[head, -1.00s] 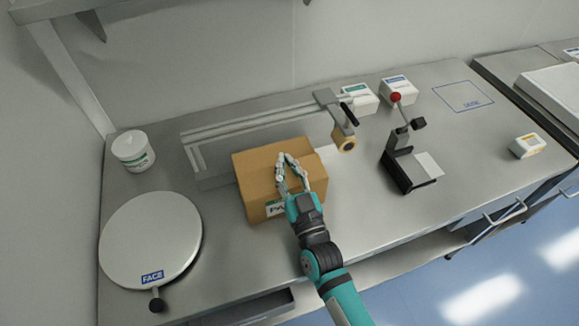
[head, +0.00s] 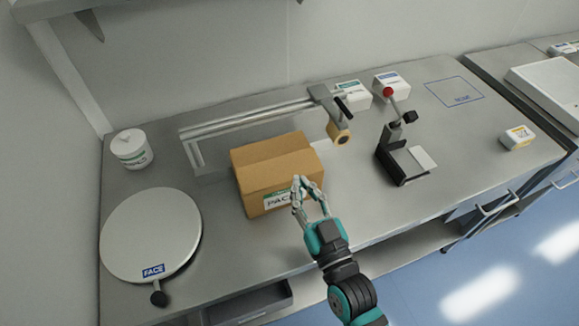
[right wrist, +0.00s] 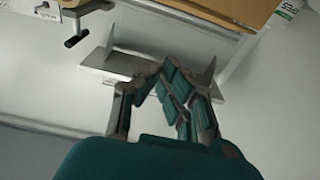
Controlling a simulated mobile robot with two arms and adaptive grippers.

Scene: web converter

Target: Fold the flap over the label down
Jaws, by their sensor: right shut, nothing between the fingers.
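A brown cardboard box (head: 268,153) stands on the steel bench, its top lying flat with a seam across it. A white and green label (head: 276,202) reading "PAC…" is on its front face, and its right part is hidden behind my fingers. I see no flap standing up. My right gripper (head: 309,181) is shut and empty, its fingertips in front of the box's front face near the right end of the label; I cannot tell if they touch it. The right wrist view shows the fingers (right wrist: 166,70) with tips together, and the box (right wrist: 225,8) at the top. My left gripper is out of view.
A round white plate marked FACE (head: 150,232) and a white tub (head: 132,149) stand at the left. A rail with a tape roll (head: 341,135) runs behind the box. A red-knobbed lever device (head: 402,160) stands right. The bench between box and device is clear.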

